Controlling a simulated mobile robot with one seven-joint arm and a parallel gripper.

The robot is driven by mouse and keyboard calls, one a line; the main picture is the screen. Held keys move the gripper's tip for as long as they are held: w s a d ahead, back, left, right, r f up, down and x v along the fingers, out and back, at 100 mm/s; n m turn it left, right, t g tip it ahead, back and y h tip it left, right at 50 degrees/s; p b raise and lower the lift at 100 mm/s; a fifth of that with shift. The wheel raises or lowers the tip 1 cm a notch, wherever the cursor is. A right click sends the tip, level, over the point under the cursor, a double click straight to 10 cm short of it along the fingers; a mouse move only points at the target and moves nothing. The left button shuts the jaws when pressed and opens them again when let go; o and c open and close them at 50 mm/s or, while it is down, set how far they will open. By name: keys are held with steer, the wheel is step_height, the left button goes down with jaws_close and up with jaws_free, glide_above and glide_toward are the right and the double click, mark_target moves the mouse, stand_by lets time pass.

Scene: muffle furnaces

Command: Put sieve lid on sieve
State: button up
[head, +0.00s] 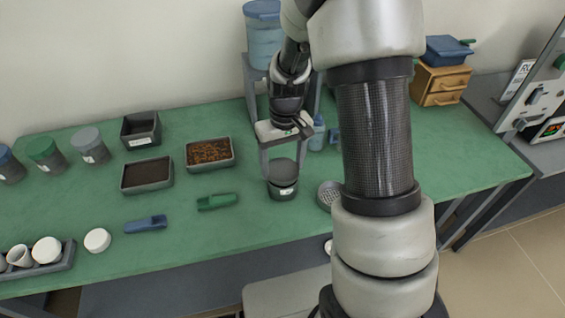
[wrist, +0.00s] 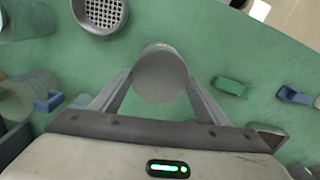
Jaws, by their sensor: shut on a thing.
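I cannot tell whether lid and vessel touch. A round grey sieve with a perforated bottom (head: 329,194) lies to the right, partly hidden by my arm. In the wrist view the sieve (wrist: 99,13) is at the top left, open and apart from the lid.
A green scoop (head: 217,202) and a blue scoop (head: 146,224) lie to the left. Two filled trays (head: 147,187) (head: 209,168) and an empty dark tray (head: 141,142) stand behind them. Blue bottle-like items (head: 318,134) are behind my gripper. Bare bench lies around the scoops.

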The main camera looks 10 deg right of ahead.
steer(key=shift+f+b, duration=0.3)
steer(key=shift+f, duration=0.1)
stand_by(0.3)
steer(key=o, duration=1.4)
steer(key=shift+o, duration=0.6)
steer(key=shift+o, duration=0.8)
steer(key=shift+r, duration=0.1)
steer(key=shift+r+p, duration=2.5)
steer(key=shift+r, duration=0.9)
